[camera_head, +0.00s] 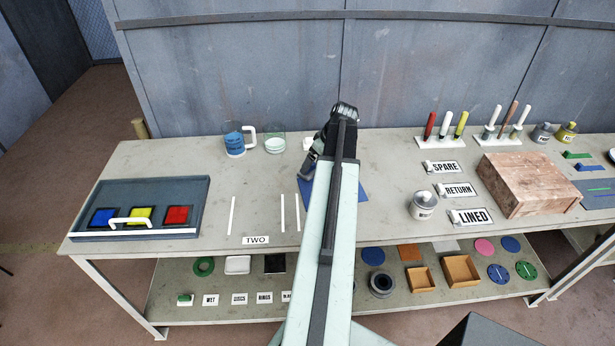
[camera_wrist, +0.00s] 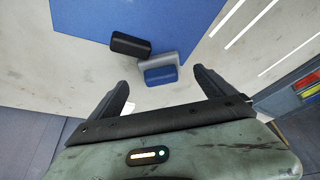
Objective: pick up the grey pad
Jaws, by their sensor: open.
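The grey pad (camera_wrist: 148,62) shows in the wrist view, between a black block (camera_wrist: 130,44) and a blue block (camera_wrist: 162,76). The blue block covers part of it; I cannot tell whether it rests on it or only stands in front. The grey pad lies at the edge of a blue mat (camera_wrist: 180,22), which also shows in the head view (camera_head: 350,182). My gripper (camera_wrist: 160,79) is open, its two fingers apart on either side of the blue block and short of the grey pad. In the head view my arm hides the pads.
A blue tray (camera_head: 190,190) with coloured squares stands at the left. A grey tin (camera_head: 422,206), signs and a wooden block (camera_head: 530,185) stand to the right. White strips (camera_head: 233,215) lie left of the mat.

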